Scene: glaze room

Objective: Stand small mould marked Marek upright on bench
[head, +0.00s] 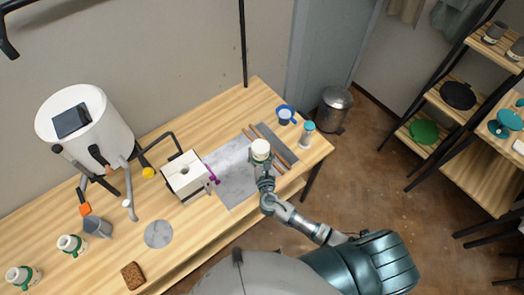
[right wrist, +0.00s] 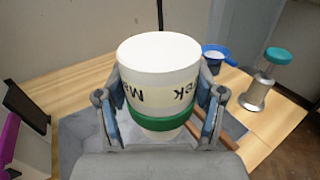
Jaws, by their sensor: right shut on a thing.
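The small white mould (head: 260,149) has a green band and dark lettering on its side. In the right wrist view the mould (right wrist: 160,78) fills the middle, with its white flat end up and the green band low. The letters that show, part of "Marek", look upside down there. My right gripper (head: 263,166) is shut on the mould, with one finger on each side in the right wrist view (right wrist: 160,112). The mould is over the grey marbled slab on the bench (head: 205,255); its lower end is hidden, so I cannot tell whether it touches. My left gripper is out of view.
A white box (head: 186,175) and large white tank (head: 84,128) stand left. Two green-banded pots (head: 72,244) (head: 22,278) are at far left.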

